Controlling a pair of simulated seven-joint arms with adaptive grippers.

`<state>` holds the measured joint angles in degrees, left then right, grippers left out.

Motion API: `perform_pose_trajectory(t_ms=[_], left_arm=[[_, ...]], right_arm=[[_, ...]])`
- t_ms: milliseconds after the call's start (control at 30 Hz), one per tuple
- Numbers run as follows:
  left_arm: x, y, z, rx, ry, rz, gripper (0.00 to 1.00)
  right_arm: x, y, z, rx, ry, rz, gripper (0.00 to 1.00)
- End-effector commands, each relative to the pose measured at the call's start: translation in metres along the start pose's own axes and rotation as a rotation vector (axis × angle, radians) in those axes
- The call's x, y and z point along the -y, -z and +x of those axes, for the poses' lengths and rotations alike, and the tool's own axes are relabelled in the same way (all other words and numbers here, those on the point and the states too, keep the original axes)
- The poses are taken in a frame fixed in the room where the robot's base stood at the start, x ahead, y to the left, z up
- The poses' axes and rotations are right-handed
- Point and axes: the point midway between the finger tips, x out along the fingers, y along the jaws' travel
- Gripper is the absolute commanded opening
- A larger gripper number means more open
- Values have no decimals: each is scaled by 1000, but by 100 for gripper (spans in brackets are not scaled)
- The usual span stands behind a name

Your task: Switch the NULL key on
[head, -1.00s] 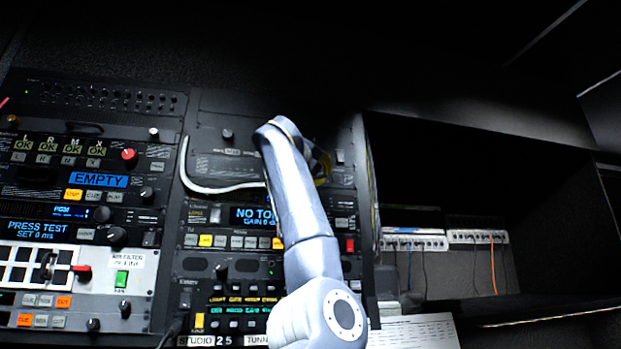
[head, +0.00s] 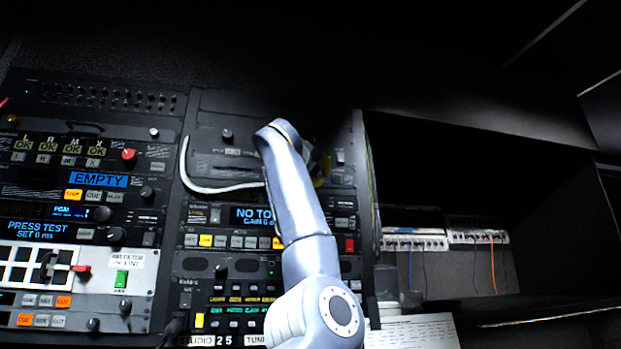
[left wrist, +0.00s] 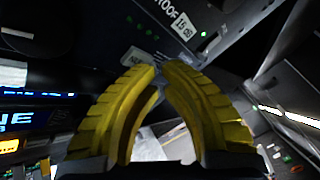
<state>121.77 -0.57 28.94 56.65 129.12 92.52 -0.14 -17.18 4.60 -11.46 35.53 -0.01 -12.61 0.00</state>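The NULL key cannot be picked out, because the small key labels are too blurred to read. My left gripper (head: 320,165) is mostly hidden behind my own arm in front of the upper part of the middle rack. In the left wrist view its yellow fingers (left wrist: 161,68) are brought together at the tips with only a sliver between them, and hold nothing visible. A panel label (left wrist: 137,58) lies just beyond the tips. My right gripper is not in view.
A white cable (head: 215,190) loops across the middle rack. A second rack with an "EMPTY" display (head: 98,180) stands at left. Right of the racks is a dark recess with patch panels (head: 415,240), an orange cable (head: 493,265) and a paper sheet (head: 415,332).

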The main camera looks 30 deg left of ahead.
Motion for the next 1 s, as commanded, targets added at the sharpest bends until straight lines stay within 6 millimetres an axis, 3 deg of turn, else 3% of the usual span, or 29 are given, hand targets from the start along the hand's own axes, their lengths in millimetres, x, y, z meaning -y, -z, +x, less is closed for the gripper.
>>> perform_pose_trajectory(t_ms=[667, 1000], left_arm=[[-2, -2, 3, 1, 0, 0, 0], [2, 2, -5, 2, 0, 0, 0]], right_arm=[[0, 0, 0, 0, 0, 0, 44], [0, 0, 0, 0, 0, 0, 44]])
